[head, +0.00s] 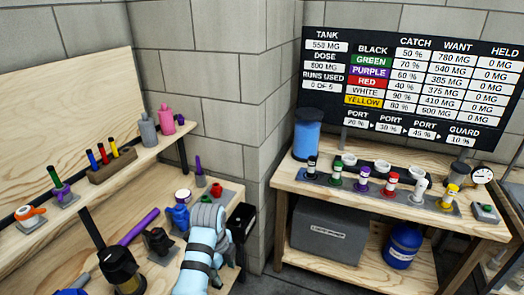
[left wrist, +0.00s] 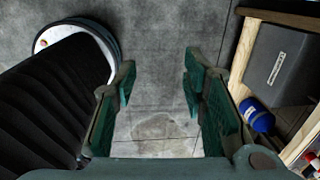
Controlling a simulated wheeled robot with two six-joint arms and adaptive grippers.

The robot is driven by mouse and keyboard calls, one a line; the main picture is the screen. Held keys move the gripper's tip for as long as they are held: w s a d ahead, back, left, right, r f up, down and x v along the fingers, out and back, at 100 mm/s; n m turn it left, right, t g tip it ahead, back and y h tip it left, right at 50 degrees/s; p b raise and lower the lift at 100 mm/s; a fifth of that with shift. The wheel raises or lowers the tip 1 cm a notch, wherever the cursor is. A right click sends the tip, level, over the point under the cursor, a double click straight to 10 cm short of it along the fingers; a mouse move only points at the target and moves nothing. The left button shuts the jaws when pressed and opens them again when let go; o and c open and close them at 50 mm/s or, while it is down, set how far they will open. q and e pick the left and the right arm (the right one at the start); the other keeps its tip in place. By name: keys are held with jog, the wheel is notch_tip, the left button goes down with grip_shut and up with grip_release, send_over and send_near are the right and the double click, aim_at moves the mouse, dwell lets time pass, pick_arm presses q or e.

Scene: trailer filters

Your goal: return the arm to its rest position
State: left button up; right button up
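My left arm (head: 203,250) comes up from the bottom of the head view, in front of the right end of the left workbench. My left gripper (left wrist: 160,68) shows in the left wrist view with its two green-lined fingers wide apart. Only bare grey floor shows between them, and they hold nothing. In the head view I cannot make out its fingers. My right arm and gripper are not in view.
The left workbench (head: 70,262) carries tools and a shelf of small items. The right bench (head: 300,190) carries coloured cartridges and a blue cylinder (head: 307,137). Below are a grey case (head: 328,232) and blue tank (head: 403,246). A black scoreboard (head: 410,85) stands behind.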

pick_arm(q)
jog(key=w+f+n+t, duration=0.4)
jog(key=w+f+n, duration=0.2)
jog(key=w+n, duration=0.3)
jog(key=s+a+f+n+t, duration=0.1)
jog(key=s+a+f+n, duration=0.2)
jog(key=s+f+n, duration=0.45)
jog(key=s+a+f+n, duration=0.3)
jog(key=s+f, duration=0.2)
jog(key=f, duration=0.5)
jog(key=s+a+f+g, duration=0.1)
jog(key=s+a+f, duration=0.2)
jog(key=s, duration=1)
jog(key=s+a+f+n+g+b, duration=0.1)
jog(key=s+f, duration=0.6)
jog(key=s, duration=0.7)
jog(key=s+a+f+n+g+y, duration=0.1)
jog(key=s+a+f+g, duration=0.2)
jog(key=s, duration=1)
jog(key=a+f, duration=0.2)
jog(key=a, duration=0.1)
jog(key=shift+s, duration=0.25)
